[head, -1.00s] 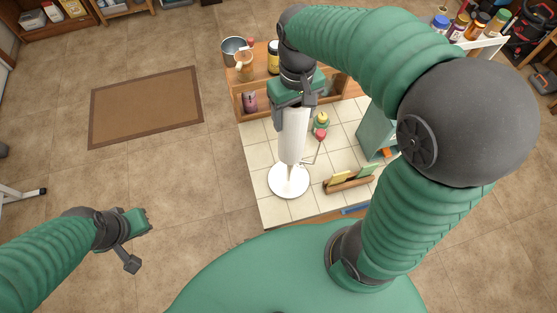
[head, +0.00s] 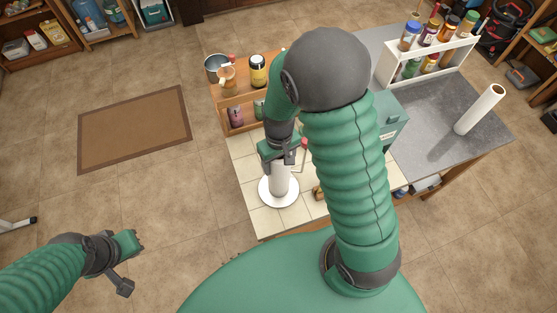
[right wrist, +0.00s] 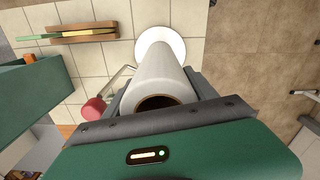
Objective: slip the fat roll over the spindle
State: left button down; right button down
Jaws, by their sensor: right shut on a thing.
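The fat white roll (head: 279,180) is upright in my right gripper (head: 280,152), directly above the round white base (head: 264,198) of the holder. In the right wrist view the roll (right wrist: 160,75) is between the jaws, its brown-lined core facing the camera and the white base (right wrist: 160,38) beyond its far end. The spindle is hidden, and I cannot tell whether the roll's lower end touches the base. The holder's side arm with a red knob (right wrist: 95,108) stands beside the roll. My left gripper (head: 128,243) is empty, away from the table; its jaws are too small to judge.
A thinner white roll (head: 480,110) stands on the grey counter (head: 425,150) at right. A wooden shelf with jars (head: 258,72) is behind the tiled top (head: 240,150).

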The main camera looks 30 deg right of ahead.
jog(key=shift+c, duration=1.3)
grip_release()
jog(key=shift+w+f, duration=0.1)
jog(key=shift+w, duration=0.05)
notch_tip(320, 180, up, 12)
jog(key=shift+b, duration=0.35)
